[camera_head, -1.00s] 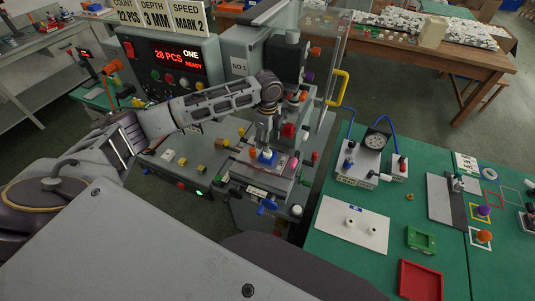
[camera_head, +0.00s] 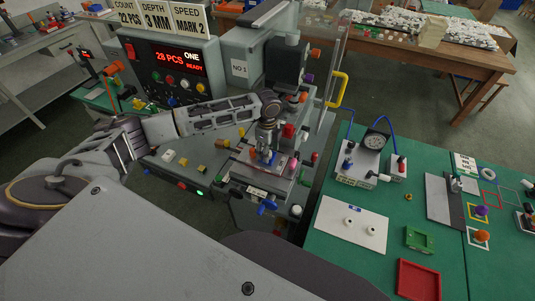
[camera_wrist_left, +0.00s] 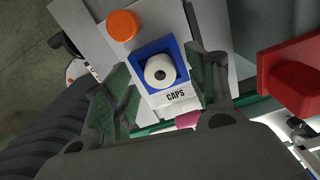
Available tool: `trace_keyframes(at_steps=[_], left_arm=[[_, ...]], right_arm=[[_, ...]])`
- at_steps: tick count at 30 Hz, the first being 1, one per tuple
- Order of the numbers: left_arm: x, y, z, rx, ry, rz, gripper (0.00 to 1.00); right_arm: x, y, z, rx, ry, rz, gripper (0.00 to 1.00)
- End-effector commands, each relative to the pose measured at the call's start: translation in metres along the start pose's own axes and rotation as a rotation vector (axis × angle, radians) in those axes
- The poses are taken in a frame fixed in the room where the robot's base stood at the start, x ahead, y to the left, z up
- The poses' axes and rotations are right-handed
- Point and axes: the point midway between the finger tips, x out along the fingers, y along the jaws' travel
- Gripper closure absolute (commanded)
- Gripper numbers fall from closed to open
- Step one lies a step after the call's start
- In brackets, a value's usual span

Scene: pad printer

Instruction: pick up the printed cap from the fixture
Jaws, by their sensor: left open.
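The printed cap (camera_wrist_left: 160,71) is white and round with a dark spot on its top. It sits in the blue fixture (camera_wrist_left: 143,52), above a label reading CAPS. My left gripper (camera_wrist_left: 157,72) is open, with one green-padded finger on each side of the fixture and cap, and its jaws hold nothing. In the head view my left gripper (camera_head: 265,153) points down over the pad printer (camera_head: 236,70) and mostly hides the cap and fixture. I cannot tell whether the fingers touch the fixture. My right gripper is not in view.
An orange knob (camera_wrist_left: 122,25) stands close to the fixture. A red block (camera_wrist_left: 294,85) lies to the right in the wrist view. The clear guard (camera_head: 329,65) with its yellow handle (camera_head: 338,88) stands right of the printer. The green table (camera_head: 330,250) is at the right.

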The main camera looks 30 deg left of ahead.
Motion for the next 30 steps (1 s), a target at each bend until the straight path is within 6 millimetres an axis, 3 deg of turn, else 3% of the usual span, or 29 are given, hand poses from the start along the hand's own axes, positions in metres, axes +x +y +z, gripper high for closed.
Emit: trace_keyframes(at_steps=[4, 17, 30], left_arm=[[0.0082, 0.0005, -0.0003, 0.001, 0.000, 0.000, 0.43], [0.0089, 0.0005, -0.0004, 0.001, 0.000, 0.000, 0.43], [0.0098, 0.0006, -0.0003, 0.001, 0.000, 0.001, 0.77]], right_arm=[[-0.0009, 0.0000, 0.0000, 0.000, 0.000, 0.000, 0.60], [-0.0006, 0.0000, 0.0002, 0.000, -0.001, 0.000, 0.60], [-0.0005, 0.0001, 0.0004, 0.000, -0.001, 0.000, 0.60]])
